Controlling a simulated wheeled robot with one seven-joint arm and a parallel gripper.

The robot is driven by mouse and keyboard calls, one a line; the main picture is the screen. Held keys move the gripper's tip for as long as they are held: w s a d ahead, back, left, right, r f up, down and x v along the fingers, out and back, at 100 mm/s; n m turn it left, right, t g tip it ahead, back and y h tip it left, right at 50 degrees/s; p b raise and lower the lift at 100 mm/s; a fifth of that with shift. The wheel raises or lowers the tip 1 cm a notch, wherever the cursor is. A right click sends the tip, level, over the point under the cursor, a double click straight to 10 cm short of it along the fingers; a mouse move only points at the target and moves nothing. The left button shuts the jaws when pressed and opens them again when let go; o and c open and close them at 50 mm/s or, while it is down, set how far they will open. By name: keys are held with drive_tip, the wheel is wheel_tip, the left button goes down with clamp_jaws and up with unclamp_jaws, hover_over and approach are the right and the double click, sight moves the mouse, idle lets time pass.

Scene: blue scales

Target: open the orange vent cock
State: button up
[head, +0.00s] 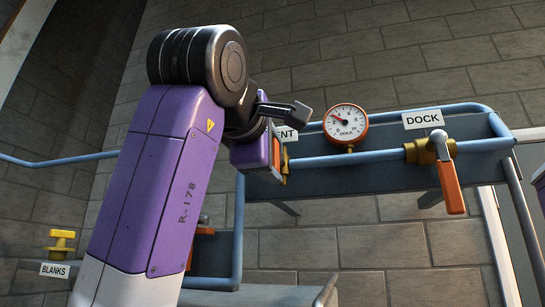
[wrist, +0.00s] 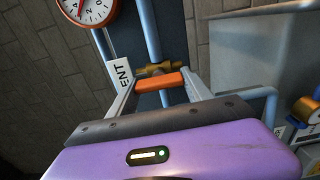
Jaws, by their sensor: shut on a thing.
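The orange handle of the vent cock (wrist: 158,82) lies between the two fingers of my gripper (wrist: 159,90) in the wrist view. The fingers are shut on it. The handle lies crosswise to the blue pipe (wrist: 150,32) in that picture. Its brass body (wrist: 154,69) shows just beyond the handle. The vent sign (wrist: 122,76) is beside it, partly covered. In the head view my gripper (head: 262,155) hides most of the cock, and a bit of brass (head: 284,165) shows at its edge.
To the right are a round dock gauge (head: 345,122), a DOCK sign (head: 423,119) and another cock with an orange handle (head: 449,187) hanging down. A yellow knob (head: 61,241) stands above a BLANKS sign (head: 55,270) at lower left. A brick wall (head: 330,70) is behind.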

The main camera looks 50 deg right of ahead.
drive_tip(key=o, duration=1.4)
drive_tip(key=shift+c, duration=0.2)
drive_tip(key=b+v, duration=0.2)
drive_tip(key=v, duration=0.6)
drive_tip(key=shift+w, duration=0.1)
